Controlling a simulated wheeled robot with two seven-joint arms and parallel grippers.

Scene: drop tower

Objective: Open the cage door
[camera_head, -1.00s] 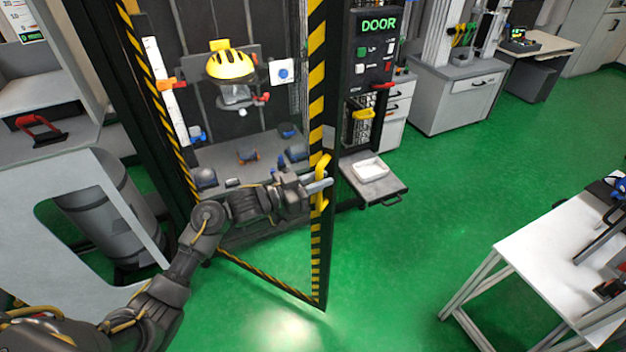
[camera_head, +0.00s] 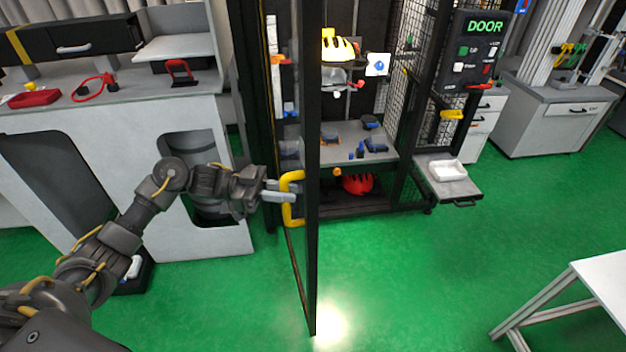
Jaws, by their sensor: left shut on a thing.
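The cage door (camera_head: 312,240) is swung well open and seen nearly edge-on, standing out from the cage toward me. Its yellow handle (camera_head: 298,176) is on the left side of the door edge. My left gripper (camera_head: 280,190) reaches in from the left, with its fingers at the handle and shut on it. The cage (camera_head: 408,100) behind is open to the right of the door, with a yellow helmet (camera_head: 340,50) hanging inside and a red helmet (camera_head: 357,184) on its floor. My right gripper is not in view.
A grey workbench (camera_head: 120,115) with red tools stands at the left, close to my arm. A control panel marked DOOR (camera_head: 474,55) and a shelf with a white tray (camera_head: 447,171) are right of the cage. A white table (camera_head: 600,285) is at lower right. Green floor is clear between.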

